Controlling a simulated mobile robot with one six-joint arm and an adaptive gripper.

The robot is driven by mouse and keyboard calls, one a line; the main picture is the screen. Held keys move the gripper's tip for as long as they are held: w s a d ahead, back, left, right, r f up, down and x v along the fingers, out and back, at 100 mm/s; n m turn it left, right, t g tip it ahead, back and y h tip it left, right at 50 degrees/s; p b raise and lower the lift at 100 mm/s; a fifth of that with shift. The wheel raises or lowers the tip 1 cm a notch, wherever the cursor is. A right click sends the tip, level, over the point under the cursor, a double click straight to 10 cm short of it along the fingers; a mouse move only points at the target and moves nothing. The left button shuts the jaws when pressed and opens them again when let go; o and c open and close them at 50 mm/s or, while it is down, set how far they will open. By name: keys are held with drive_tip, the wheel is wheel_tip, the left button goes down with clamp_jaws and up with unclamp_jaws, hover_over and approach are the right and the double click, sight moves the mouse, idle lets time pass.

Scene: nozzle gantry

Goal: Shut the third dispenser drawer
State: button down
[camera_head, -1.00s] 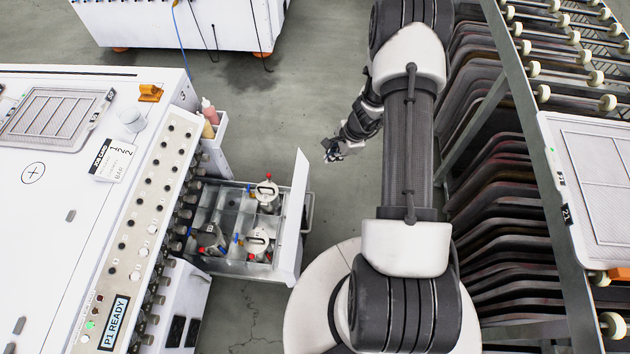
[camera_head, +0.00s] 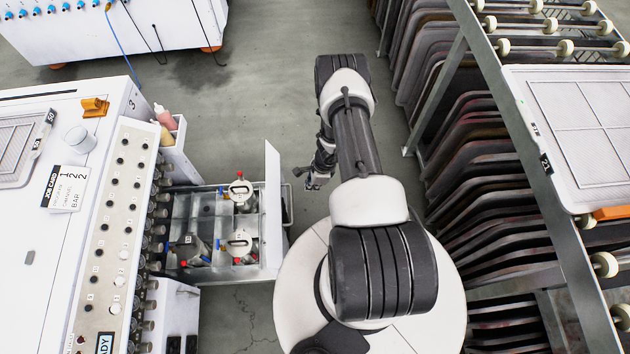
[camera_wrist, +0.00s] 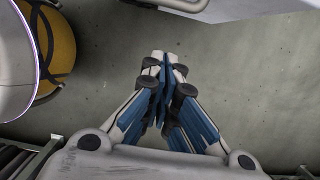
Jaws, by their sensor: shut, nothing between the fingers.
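The open dispenser drawer (camera_head: 272,205) stands pulled out from the white machine at the left in the head view. Its tall white front panel faces right, toward my arm, and compartments behind it hold canisters. My gripper (camera_head: 312,183) is just right of the drawer front, apart from it, above the floor. In the wrist view my gripper (camera_wrist: 160,65) is shut with its fingertips together and empty, over bare grey floor. A pale edge with a bar-like handle (camera_wrist: 178,12) shows at the top of the wrist view.
The white machine (camera_head: 25,250) with a row of knobs fills the left. A small bin with bottles (camera_head: 172,140) hangs on its side, near the drawer. A rack of dark trays (camera_head: 490,190) stands at the right. Clear floor (camera_head: 265,75) lies beyond the drawer.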

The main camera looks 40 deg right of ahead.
drive_tip(key=shift+w+a+f+b, duration=0.25)
drive_tip(key=shift+w+a, duration=0.35)
drive_tip(key=shift+a, duration=0.25)
drive_tip(key=shift+w+a+f+b, duration=0.15)
drive_tip(key=shift+w+a+f, duration=0.1)
drive_tip(key=shift+w+a, duration=0.45)
drive_tip(key=shift+s+a, duration=0.15)
drive_tip(key=shift+a, duration=0.1)
